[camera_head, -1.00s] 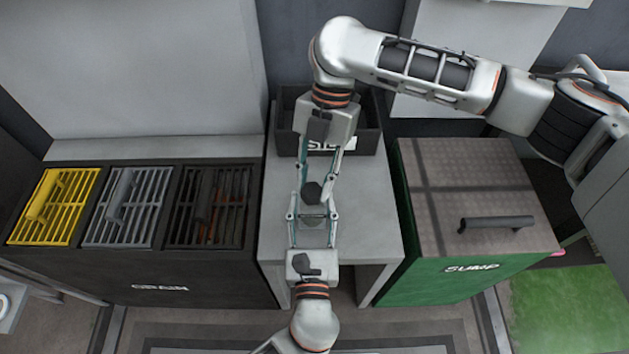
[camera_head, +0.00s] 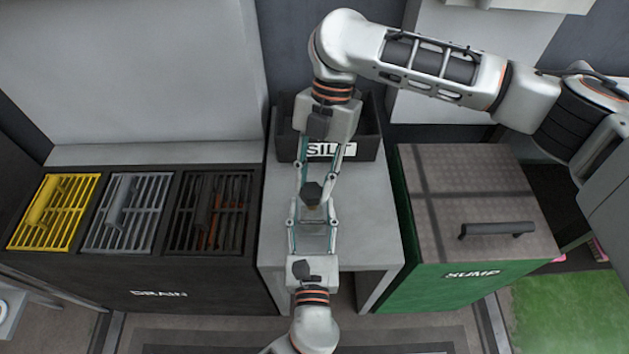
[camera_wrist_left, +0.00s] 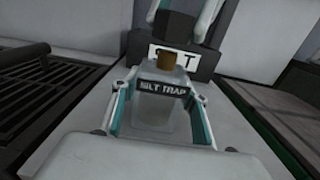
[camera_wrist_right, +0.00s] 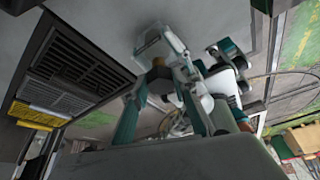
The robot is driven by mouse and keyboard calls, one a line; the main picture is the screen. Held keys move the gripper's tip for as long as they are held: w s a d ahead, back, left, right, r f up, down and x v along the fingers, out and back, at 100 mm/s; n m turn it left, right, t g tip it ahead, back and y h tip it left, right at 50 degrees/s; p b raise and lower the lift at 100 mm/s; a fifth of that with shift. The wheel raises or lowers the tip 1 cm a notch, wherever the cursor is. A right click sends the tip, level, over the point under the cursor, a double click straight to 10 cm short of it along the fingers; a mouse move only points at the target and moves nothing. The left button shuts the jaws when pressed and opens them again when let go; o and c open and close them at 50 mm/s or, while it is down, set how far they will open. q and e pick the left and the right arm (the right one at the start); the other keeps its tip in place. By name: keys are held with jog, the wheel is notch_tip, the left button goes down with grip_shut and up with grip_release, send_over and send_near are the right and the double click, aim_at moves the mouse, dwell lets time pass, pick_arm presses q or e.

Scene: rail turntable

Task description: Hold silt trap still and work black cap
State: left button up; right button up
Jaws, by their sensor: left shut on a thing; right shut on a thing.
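The silt trap (camera_wrist_left: 158,108) is a clear, pale jar with a dark "SILT TRAP" label and a brown neck (camera_wrist_left: 165,61). It stands upright over the grey table between the fingers of my left gripper (camera_head: 312,222), which is shut on it from the near side. The black cap (camera_head: 312,193) is held in my right gripper (camera_head: 318,186), which reaches in from the far side and is shut on it. In the left wrist view the cap (camera_wrist_left: 173,27) shows above the bare brown neck, apart from it.
A dark bin marked SILT (camera_head: 352,152) stands at the table's back. A black drain unit (camera_head: 150,275) with yellow, grey and dark grates is at the left. A green sump box (camera_head: 470,285) with a handled lid is at the right. The grey table (camera_head: 370,220) is otherwise clear.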

dwell(0.3)
jog(key=shift+r, duration=2.5)
pick_arm(q)
jog(key=o, duration=1.7)
jog(key=shift+s, duration=0.1)
